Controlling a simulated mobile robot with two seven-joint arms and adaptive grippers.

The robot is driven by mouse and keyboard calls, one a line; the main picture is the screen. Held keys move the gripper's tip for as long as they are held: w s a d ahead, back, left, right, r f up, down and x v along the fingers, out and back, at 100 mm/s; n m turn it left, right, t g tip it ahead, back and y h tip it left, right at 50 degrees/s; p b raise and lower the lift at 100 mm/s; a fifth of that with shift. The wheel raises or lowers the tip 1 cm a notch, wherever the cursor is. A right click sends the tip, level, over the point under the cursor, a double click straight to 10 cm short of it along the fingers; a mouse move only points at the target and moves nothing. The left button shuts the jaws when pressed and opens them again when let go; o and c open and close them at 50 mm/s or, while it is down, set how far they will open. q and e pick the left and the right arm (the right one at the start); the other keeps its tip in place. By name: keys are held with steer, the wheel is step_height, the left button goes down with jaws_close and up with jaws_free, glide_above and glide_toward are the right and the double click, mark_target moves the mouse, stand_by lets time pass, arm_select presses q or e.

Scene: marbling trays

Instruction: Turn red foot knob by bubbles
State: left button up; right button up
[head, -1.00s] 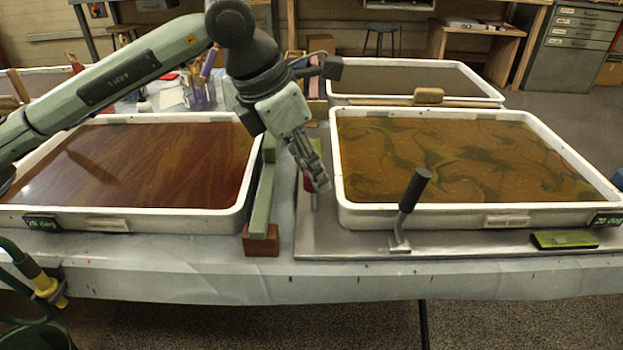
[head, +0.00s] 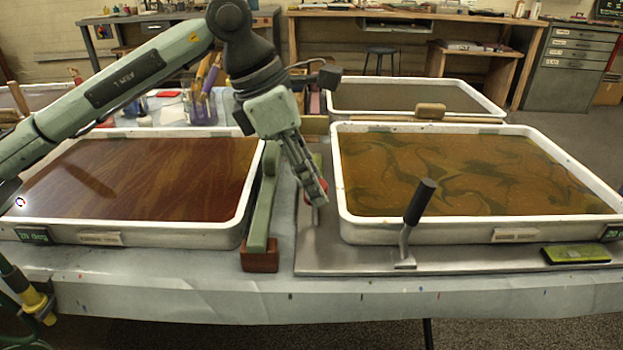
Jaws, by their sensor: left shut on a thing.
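My left gripper (head: 318,194) points down in the gap between the two front trays and is shut on the red foot knob (head: 323,199). Only a little red shows beside the fingertips; the rest of the knob is hidden by them. The knob is at the left side of the grey metal plate (head: 365,262) under the right front tray (head: 490,236). A green level-like block (head: 576,253) lies on the plate's front right corner; its bubbles are too small to read. My right gripper is not in view.
A black-handled lever (head: 419,202) stands up from the plate's front. A green bar on a brown block (head: 260,262) is left of the gripper, beside the dark red tray (head: 78,236). Jars with tools (head: 202,106) stand behind. The front table strip is clear.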

arm_select(q)
steer(key=o, duration=1.2)
steer(key=shift+c, duration=0.2)
steer(key=v, duration=1.2)
steer(key=shift+d, duration=0.1)
